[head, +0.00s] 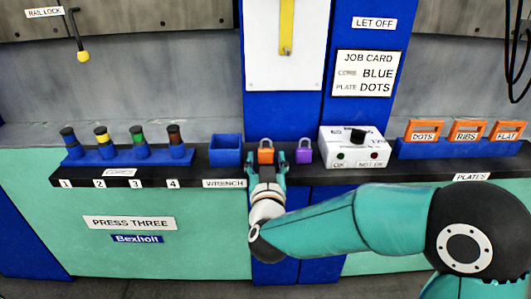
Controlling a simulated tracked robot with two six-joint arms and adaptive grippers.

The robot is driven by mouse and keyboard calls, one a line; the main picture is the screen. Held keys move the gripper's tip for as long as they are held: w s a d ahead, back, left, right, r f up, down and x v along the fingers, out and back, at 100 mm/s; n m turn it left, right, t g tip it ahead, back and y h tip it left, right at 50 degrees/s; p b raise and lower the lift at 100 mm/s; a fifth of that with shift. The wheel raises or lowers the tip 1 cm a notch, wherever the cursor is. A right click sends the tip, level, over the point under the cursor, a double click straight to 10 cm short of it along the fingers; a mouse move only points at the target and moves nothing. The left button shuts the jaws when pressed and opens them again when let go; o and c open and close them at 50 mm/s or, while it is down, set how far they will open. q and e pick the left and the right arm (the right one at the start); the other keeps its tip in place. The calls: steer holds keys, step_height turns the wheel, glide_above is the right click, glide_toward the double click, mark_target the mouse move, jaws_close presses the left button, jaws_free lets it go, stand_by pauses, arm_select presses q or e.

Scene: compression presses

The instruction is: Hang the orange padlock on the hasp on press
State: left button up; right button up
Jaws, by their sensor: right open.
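The orange padlock (265,155) stands on the dark shelf, just right of the blue box. My right gripper (266,160) is open, with one finger on each side of the orange padlock; I cannot tell whether they touch it. The lower part of the padlock is close to the gripper and partly hidden. A purple padlock (303,153) stands just right of the gripper. The press front (130,240) reads PRESS THREE. I cannot make out a hasp. My left gripper is not in view.
A blue box (226,149) marked WRENCH and a blue rack with several capped cores (139,143) are at left. A white tester box (351,145) and orange plates (467,131) are at right. A yellow strip (287,35) hangs above on a white panel.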

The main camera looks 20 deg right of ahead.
steer(key=c, duration=0.9)
steer(key=shift+r+p, duration=1.15)
steer(key=shift+r, duration=0.35)
steer(key=shift+c, duration=0.2)
